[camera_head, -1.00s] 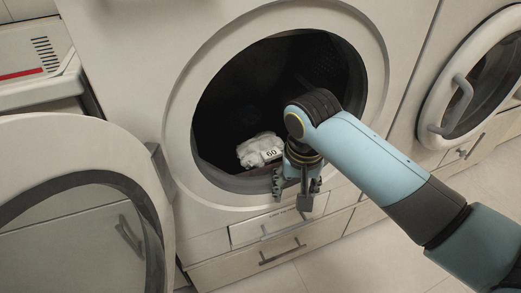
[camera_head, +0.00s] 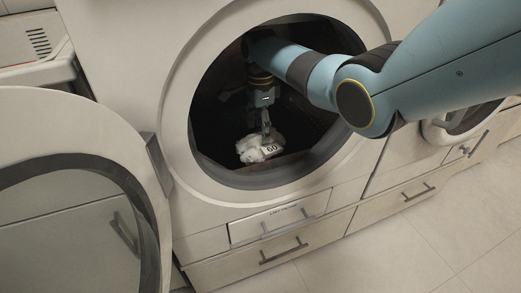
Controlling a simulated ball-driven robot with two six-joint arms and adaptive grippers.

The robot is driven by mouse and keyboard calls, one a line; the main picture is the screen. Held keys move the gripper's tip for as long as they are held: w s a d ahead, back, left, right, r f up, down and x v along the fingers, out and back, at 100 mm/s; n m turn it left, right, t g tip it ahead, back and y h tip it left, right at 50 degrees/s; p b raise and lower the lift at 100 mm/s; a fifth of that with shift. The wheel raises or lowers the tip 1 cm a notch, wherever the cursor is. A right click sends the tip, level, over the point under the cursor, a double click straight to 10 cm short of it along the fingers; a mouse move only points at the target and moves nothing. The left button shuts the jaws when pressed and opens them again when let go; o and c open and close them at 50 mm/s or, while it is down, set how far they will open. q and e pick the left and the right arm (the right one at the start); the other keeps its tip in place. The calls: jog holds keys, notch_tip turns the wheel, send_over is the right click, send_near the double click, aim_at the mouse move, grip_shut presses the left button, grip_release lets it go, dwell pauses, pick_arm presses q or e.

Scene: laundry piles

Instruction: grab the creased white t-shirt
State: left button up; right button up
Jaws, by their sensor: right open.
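The creased white t-shirt (camera_head: 252,149) lies crumpled low inside the dark drum of the front-loading washer, near the front lip. A tag reading "60" shows on its right side. My right gripper (camera_head: 265,132) is inside the drum, pointing down just above the t-shirt. Its fingertips overlap the shirt's upper edge in the picture; I cannot tell whether they touch it. The gripper is open. My left gripper is not in view.
The washer's round opening (camera_head: 262,187) surrounds my right arm, close on its right side. The washer door (camera_head: 125,135) stands open at the left. Drawers (camera_head: 275,250) sit below, and another machine stands at the right.

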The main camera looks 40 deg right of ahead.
aim_at(261, 142)
notch_tip(261, 142, down, 3)
jog(key=shift+d+r+b, duration=0.1)
jog(key=shift+b, duration=0.35)
jog(key=shift+r, duration=0.1)
grip_shut()
